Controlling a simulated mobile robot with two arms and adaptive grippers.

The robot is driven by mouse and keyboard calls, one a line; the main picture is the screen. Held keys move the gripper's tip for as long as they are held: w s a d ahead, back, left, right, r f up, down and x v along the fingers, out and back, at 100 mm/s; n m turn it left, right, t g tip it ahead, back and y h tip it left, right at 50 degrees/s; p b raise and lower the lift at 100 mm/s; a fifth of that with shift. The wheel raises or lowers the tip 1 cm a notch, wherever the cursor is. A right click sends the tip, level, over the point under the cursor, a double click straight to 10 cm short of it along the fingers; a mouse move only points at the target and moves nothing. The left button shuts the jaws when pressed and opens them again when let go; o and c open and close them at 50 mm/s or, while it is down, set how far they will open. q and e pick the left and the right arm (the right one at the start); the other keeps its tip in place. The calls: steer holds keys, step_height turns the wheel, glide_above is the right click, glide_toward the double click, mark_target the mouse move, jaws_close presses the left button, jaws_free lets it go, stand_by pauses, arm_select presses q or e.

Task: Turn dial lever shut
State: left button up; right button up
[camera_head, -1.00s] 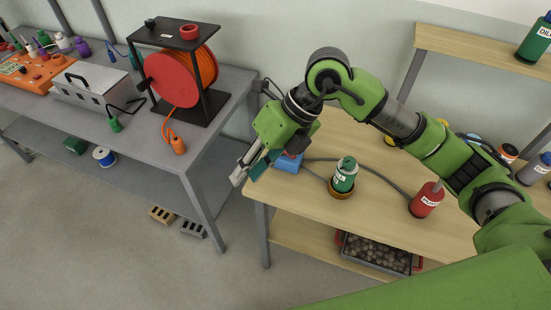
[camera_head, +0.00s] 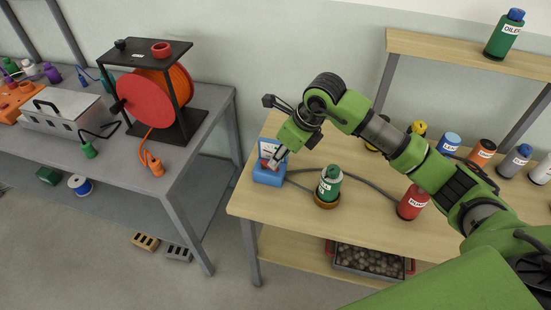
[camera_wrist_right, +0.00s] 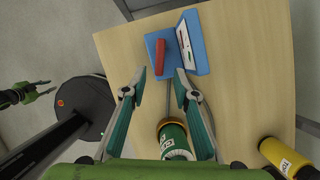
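The dial unit is a blue box (camera_head: 268,176) with a white-faced upright panel (camera_head: 269,149) on the wooden table's left end. In the right wrist view it shows as a blue base (camera_wrist_right: 153,38) with a red lever (camera_wrist_right: 160,60) beside the panel (camera_wrist_right: 186,54). My right gripper (camera_head: 275,161) is over the box. In the wrist view my right gripper (camera_wrist_right: 161,74) is open, its fingertips on either side of the lever's near end, with gaps. Contact is not visible. My left gripper (camera_wrist_right: 46,87) shows only in the wrist view, off the table, fingers apart.
A green bottle (camera_head: 329,183) in a brown holder and a red bottle (camera_head: 413,203) stand right of the box. A grey bench (camera_head: 190,140) with an orange cable reel (camera_head: 156,95) stands left, across a gap.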

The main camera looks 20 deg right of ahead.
steer(key=shift+p+x, duration=0.3)
steer(key=shift+x, duration=1.8)
jaws_close()
steer(key=n+b, duration=0.1)
steer(key=b, duration=0.1)
steer(key=n+y+b, duration=0.1)
steer(key=b, duration=0.1)
steer(key=shift+w+d+f+n+g+b, duration=0.25)
steer(key=shift+w+d+n+g+b, duration=0.05)
steer(key=shift+w+d+b, duration=0.1)
steer(key=shift+w+r+n+b, duration=0.1)
steer(key=shift+r+n+b, duration=0.15)
steer(key=shift+n+b, duration=0.4)
